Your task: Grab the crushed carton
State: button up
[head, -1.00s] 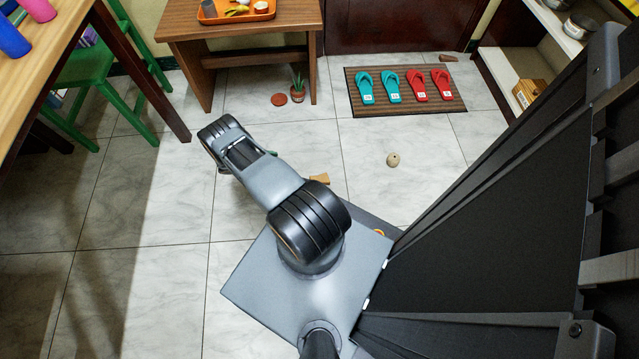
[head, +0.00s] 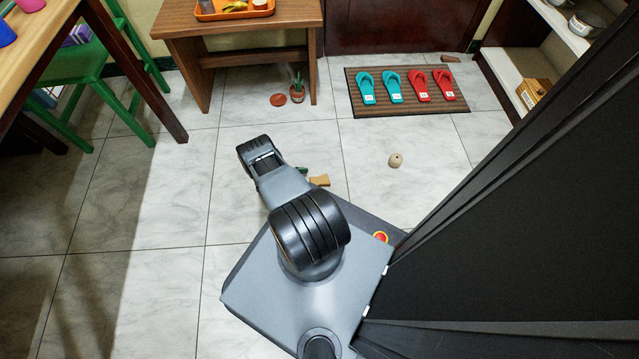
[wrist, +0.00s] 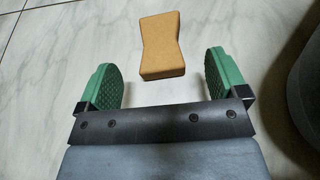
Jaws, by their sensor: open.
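The crushed carton (wrist: 162,47) is a small orange-brown block, pinched in at its middle, lying on the pale tiled floor. In the head view the carton (head: 320,181) shows just right of my arm. My gripper (wrist: 160,72) is open, with its two green padded fingers wide apart. In the wrist view the carton lies centred beyond the black palm bar, its near end between the fingers, with a gap on each side. Contact with it is not visible. In the head view my arm hides most of the gripper; only a bit of green (head: 303,171) shows.
A round beige object (head: 395,160) lies on the floor to the right. A striped mat (head: 407,106) with teal and red flip-flops, a potted cactus (head: 297,92) and a wooden table (head: 235,33) are further back. Green chairs stand at left. The floor around the carton is clear.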

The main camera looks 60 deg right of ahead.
aim_at(320, 180)
jog(key=shift+b+x, duration=0.7)
jog(key=shift+x, duration=1.85)
jog(key=shift+c, duration=0.3)
jog(key=c, duration=0.9)
jog(key=shift+c, duration=0.2)
